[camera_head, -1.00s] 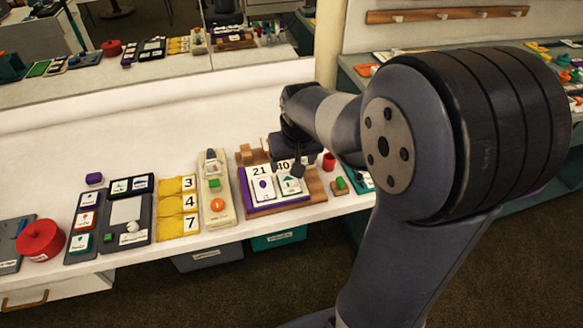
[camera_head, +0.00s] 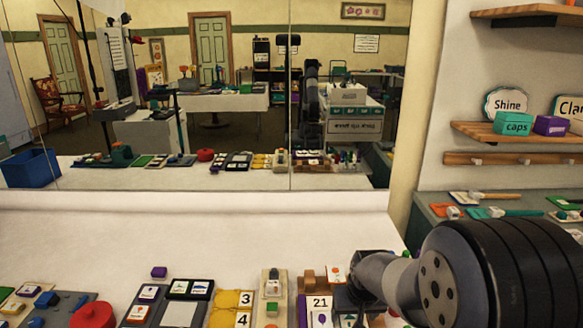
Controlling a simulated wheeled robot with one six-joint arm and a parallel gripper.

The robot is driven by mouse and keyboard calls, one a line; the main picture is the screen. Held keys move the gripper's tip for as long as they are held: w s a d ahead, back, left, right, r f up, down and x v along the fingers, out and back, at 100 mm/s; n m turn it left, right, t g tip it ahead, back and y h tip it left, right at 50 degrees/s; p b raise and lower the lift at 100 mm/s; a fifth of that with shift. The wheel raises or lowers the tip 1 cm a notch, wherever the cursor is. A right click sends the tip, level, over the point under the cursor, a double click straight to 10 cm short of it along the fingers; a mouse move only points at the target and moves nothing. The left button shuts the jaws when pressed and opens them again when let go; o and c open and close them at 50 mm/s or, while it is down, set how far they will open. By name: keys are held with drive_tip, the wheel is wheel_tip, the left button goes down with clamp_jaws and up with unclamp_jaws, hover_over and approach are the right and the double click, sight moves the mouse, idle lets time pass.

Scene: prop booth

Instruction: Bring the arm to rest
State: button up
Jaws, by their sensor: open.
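My arm comes in from the lower right of the head view and reaches left over the white counter (camera_head: 230,232). My gripper (camera_head: 345,300) is the dark end of it, open, above the purple-edged board (camera_head: 303,312) with the number card 21 (camera_head: 320,302). The fingertips are small and dark here, and I cannot make out anything between them. A small white card with an orange mark (camera_head: 336,273) shows just behind the gripper; I cannot tell what supports it.
Wooden blocks (camera_head: 312,283), a beige board (camera_head: 273,290), yellow number tiles (camera_head: 235,299), dark card trays (camera_head: 187,290) and a red pot (camera_head: 93,316) line the counter front. A mirror (camera_head: 210,120) stands behind. Shelves (camera_head: 520,133) hang at right. The counter's back strip is clear.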

sight(351, 323)
drive_tip(key=x, duration=0.3)
drive_tip(key=p+v, duration=0.1)
drive_tip(key=v, duration=0.1)
drive_tip(key=p+v, duration=0.1)
drive_tip(key=shift+w+r+p, duration=0.15)
drive_tip(key=shift+r+p, duration=0.2)
drive_tip(key=shift+r, duration=0.1)
drive_tip(key=shift+f, duration=0.1)
